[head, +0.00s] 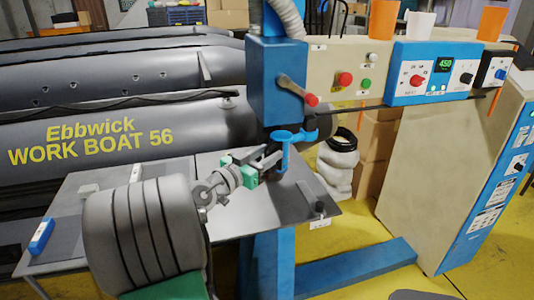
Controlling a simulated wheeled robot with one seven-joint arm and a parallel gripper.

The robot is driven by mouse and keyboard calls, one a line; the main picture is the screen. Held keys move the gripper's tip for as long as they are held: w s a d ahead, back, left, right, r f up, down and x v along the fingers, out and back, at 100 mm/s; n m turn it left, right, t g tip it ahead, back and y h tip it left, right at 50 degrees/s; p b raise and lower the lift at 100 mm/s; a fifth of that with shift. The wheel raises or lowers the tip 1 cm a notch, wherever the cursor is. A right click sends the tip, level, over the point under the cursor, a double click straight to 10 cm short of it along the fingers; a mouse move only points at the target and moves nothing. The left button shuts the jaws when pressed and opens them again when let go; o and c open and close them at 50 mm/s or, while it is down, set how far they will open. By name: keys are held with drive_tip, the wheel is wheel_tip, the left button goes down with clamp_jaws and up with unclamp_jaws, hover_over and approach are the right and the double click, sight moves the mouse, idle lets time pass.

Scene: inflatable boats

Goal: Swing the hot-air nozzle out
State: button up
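The welding machine has a blue head (276,80) with a grey hose (291,18) entering its top and a red-knobbed lever (297,90) on its front. Below it, a blue T-shaped fitting (285,138) stands over the work plate, beside a dark roller (319,124). I cannot clearly single out the nozzle's tip there. My gripper (262,164), with green pads, reaches from the lower left to the fitting's left side. It overlaps the fitting's lower part in the picture; contact and finger spacing are unclear.
A grey inflatable boat tube (110,130) lies behind the plate (330,207). A blue block (41,236) sits at the table's left. The control panel (432,72) reads 450, with orange and white cups above. A white container (338,162) stands behind the machine. Yellow floor is open at lower right.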

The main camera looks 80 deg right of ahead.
drive_tip(key=shift+c, duration=0.6)
clamp_jaws()
idle(0.8)
